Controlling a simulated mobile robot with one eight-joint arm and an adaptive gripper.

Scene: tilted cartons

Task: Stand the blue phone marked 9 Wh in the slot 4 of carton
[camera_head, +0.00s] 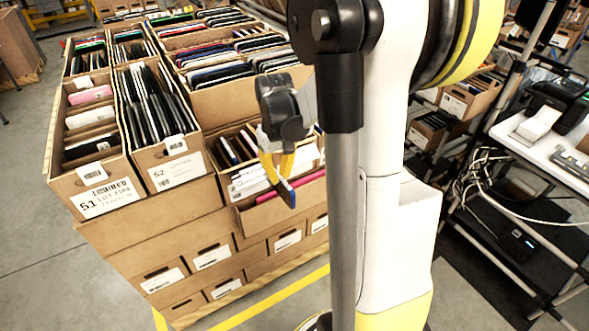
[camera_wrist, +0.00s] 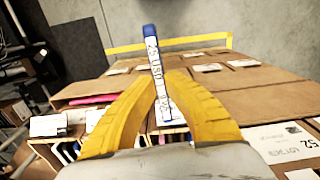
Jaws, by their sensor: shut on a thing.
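A blue phone (camera_wrist: 151,40) with a white label strip along its edge is held between the yellow fingers of my gripper (camera_wrist: 163,84). Its 9 Wh mark cannot be read. In the head view my gripper (camera_head: 277,163) points down and the phone (camera_head: 285,191) hangs tilted from it, in the air. It is in front of an open, tilted carton (camera_head: 246,216) with a pink phone inside. Behind that, a carton section holds several phones (camera_head: 228,151) standing on edge beside white labels. My gripper and arm hide part of these cartons. I cannot tell which slot is number 4.
Carton 51 (camera_head: 66,187) and carton 52 (camera_head: 152,178), filled with devices, stand at the left. More filled cartons (camera_head: 205,102) stand behind. Closed cartons (camera_head: 160,262) are stacked below. A white table (camera_head: 555,148) with equipment is at the right. Grey floor is open at the left.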

